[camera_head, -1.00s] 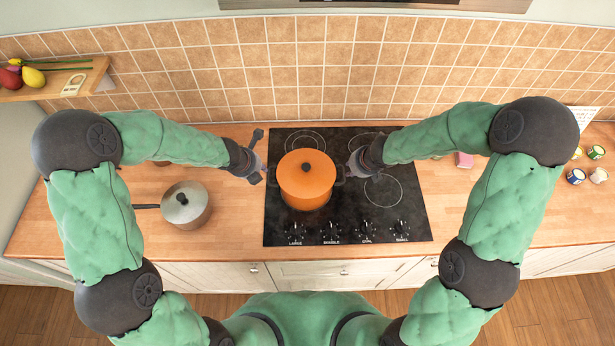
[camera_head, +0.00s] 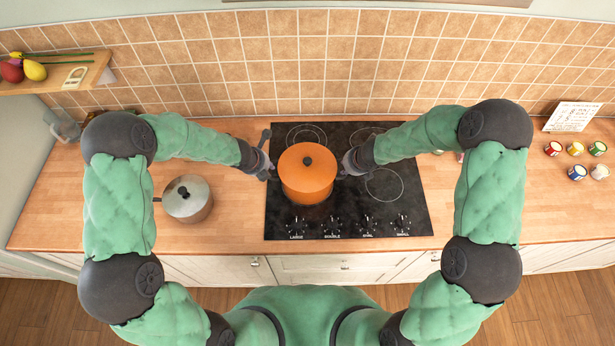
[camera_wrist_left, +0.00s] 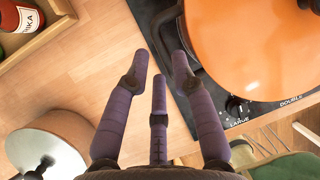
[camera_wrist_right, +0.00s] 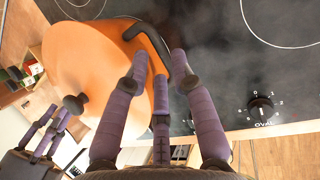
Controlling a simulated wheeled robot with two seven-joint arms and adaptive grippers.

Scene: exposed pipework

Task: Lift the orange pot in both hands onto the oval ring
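The orange pot (camera_head: 306,178) with its lid stands on the left part of the black hob (camera_head: 410,220). My left gripper (camera_head: 267,172) is at the pot's left side; in the left wrist view its fingers (camera_wrist_left: 160,65) are spread, with dark handle or hob behind them. My right gripper (camera_head: 347,165) is at the pot's right side; in the right wrist view its spread fingers (camera_wrist_right: 160,62) are at the black side handle (camera_wrist_right: 150,38). Contact is unclear. Ring outlines show behind the pot and at right (camera_head: 384,185); my right arm partly covers the rear right one.
A grey lidded saucepan (camera_head: 187,200) stands on the wooden counter left of the hob. Several small cups (camera_head: 577,172) and a white card (camera_head: 573,116) are at the far right. A shelf (camera_head: 60,80) is at upper left. Knobs (camera_head: 331,226) line the hob's front.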

